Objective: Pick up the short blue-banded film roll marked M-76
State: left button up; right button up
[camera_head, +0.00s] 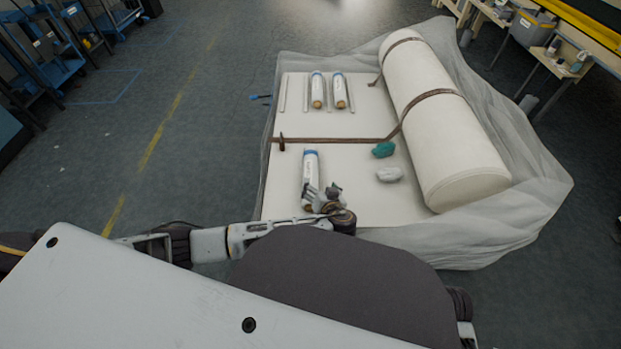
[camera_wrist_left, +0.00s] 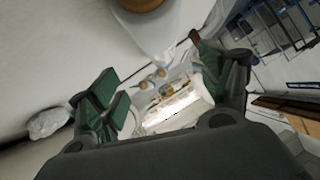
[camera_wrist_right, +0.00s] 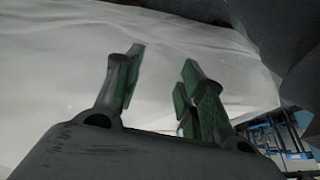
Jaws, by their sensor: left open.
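Three white film rolls with blue bands and brown cores lie on the white board. Two are side by side at the back in the head view, a left one (camera_head: 317,90) and a right one (camera_head: 340,91). A third, front roll (camera_head: 310,168) lies nearer me. The markings are too small to read, so I cannot tell which is M-76. My left gripper (camera_head: 325,194) is open beside the near end of the front roll. In the left wrist view, a roll's brown end (camera_wrist_left: 141,4) is beyond the open fingers (camera_wrist_left: 160,75). My right gripper (camera_wrist_right: 163,62) is open and empty over whitish sheeting.
A large white roll (camera_head: 440,120) with brown straps lies along the board's (camera_head: 345,205) right side. A green lump (camera_head: 383,150) and a white crumpled lump (camera_head: 389,174) lie left of it. Thin pale strips flank the back rolls. Translucent sheeting (camera_head: 535,190) spreads around the board.

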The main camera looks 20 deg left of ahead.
aim_at(313, 178)
pick_arm(q)
jog(key=b+x, duration=0.1)
jog(key=x, duration=0.3)
jog(key=shift+w+a+f, duration=0.1)
jog(key=shift+w, duration=0.1)
pick_arm(e)
jog(key=f, duration=0.3)
jog(key=shift+w+a+t+y, duration=0.15)
jog(key=shift+a+t+y, duration=0.15)
jog(key=shift+a+t, duration=0.1)
pick_arm(q)
jog(key=shift+w+a+f+b, duration=0.2)
jog(key=shift+w+b, duration=0.1)
jog(key=shift+b, duration=0.05)
jog(key=shift+w+a+f, duration=0.15)
jog(key=shift+w, duration=0.1)
jog(key=shift+w+a+f+b, duration=0.1)
jog(key=shift+w+a+b, duration=0.05)
jog(key=shift+w+b, duration=0.15)
jog(key=shift+w+a+f+b, duration=0.3)
jog(key=shift+w+a+b, duration=0.05)
jog(key=shift+w+b, duration=0.15)
jog(key=shift+x, duration=0.85)
pick_arm(e)
jog(key=shift+m+t+y, duration=0.3)
jog(key=shift+m+t, duration=0.1)
jog(key=shift+t, duration=0.1)
jog(key=f, duration=0.4)
jog(key=shift+a+f, duration=0.4)
